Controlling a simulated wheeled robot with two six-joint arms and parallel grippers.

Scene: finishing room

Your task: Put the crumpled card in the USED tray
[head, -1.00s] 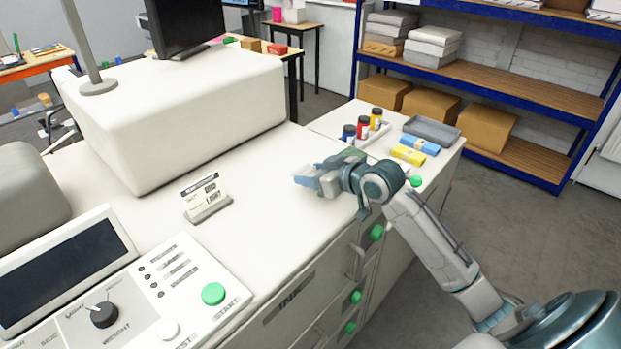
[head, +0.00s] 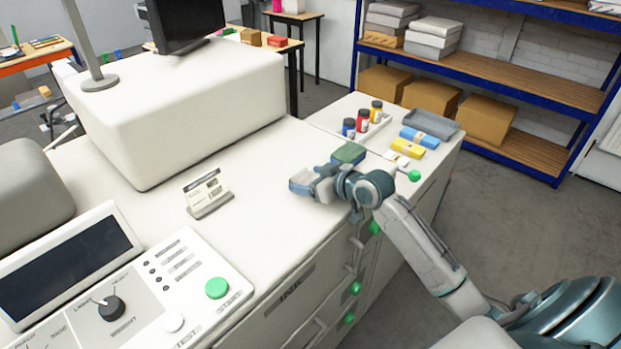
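I cannot make out a crumpled card in the head view. A grey open tray (head: 432,122) lies at the back right of the side cabinet; no USED label is readable on it. My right gripper (head: 303,187) is over the front right part of the white machine top (head: 265,215). Its fingers point left, and the gap between them cannot be made out. Anything between or under them is hidden. My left gripper is not in view.
Ink bottles (head: 362,120), blue and yellow packs (head: 408,147) and a control panel (head: 150,290) are around.

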